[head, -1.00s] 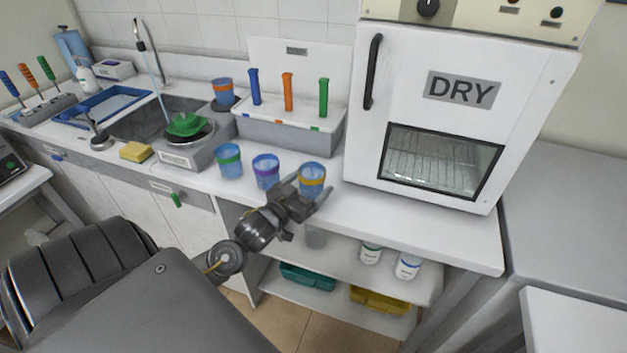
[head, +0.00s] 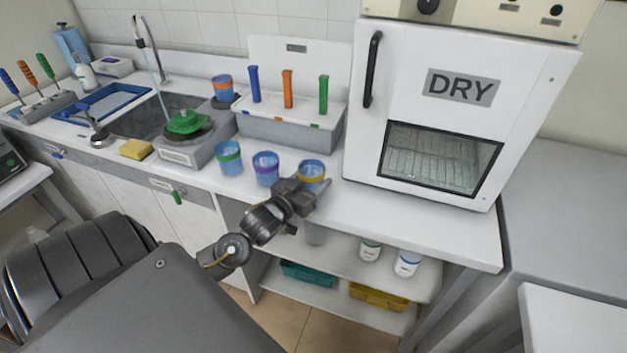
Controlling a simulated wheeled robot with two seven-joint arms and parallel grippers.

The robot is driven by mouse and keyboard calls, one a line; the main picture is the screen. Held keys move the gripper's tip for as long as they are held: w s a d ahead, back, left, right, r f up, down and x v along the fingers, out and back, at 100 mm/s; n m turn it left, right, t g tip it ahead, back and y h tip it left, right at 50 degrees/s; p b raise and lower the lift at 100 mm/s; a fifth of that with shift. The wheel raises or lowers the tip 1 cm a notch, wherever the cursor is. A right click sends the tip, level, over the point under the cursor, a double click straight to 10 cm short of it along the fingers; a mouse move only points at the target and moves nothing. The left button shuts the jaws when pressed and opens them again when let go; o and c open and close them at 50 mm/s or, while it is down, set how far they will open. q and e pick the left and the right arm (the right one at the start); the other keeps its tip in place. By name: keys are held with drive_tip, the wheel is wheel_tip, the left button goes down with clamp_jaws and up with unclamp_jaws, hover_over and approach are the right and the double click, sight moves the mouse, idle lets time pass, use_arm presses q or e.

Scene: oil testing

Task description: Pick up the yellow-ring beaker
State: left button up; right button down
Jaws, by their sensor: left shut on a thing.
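The yellow-ring beaker (head: 312,170) is a blue beaker with a yellow band, upright at the front of the white counter, left of the oven. My left gripper (head: 310,188) is shut on it from the front, and the fingers hide its lower part. I cannot tell whether its base touches the counter. A purple-ring beaker (head: 266,169) and a green-ring beaker (head: 229,158) stand to its left, apart from it. My right gripper is not in view.
The white DRY oven (head: 440,120) stands close on the right. Behind is a grey rack (head: 290,133) with coloured-handled tools. An orange-ring beaker (head: 223,89) stands further back near the sink. The counter (head: 400,222) is clear before the oven.

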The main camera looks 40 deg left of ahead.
use_arm(q)
drive_tip(key=shift+r, duration=0.15)
drive_tip(key=shift+r, duration=0.2)
wheel_tip(320, 180, up, 2)
drive_tip(key=shift+r+b, duration=0.2)
drive_tip(key=shift+b, duration=0.15)
drive_tip(key=s+a+r+p, duration=0.1)
drive_tip(key=s+a+r, duration=0.5)
drive_tip(key=s+r, duration=0.55)
drive_tip(key=n+y, duration=0.2)
approach(319, 165)
drive_tip(key=s+r, duration=0.3)
drive_tip(key=w+d+r+m+h, duration=0.1)
drive_tip(key=w+d, duration=0.1)
drive_tip(key=d, duration=0.6)
drive_tip(key=w+d+r+m+h, duration=0.1)
drive_tip(key=w+d, duration=0.2)
drive_tip(key=d, duration=0.5)
drive_tip(key=shift+w+r+h, duration=0.3)
drive_tip(key=shift+w+r, duration=0.05)
drive_tip(key=shift+r, duration=0.05)
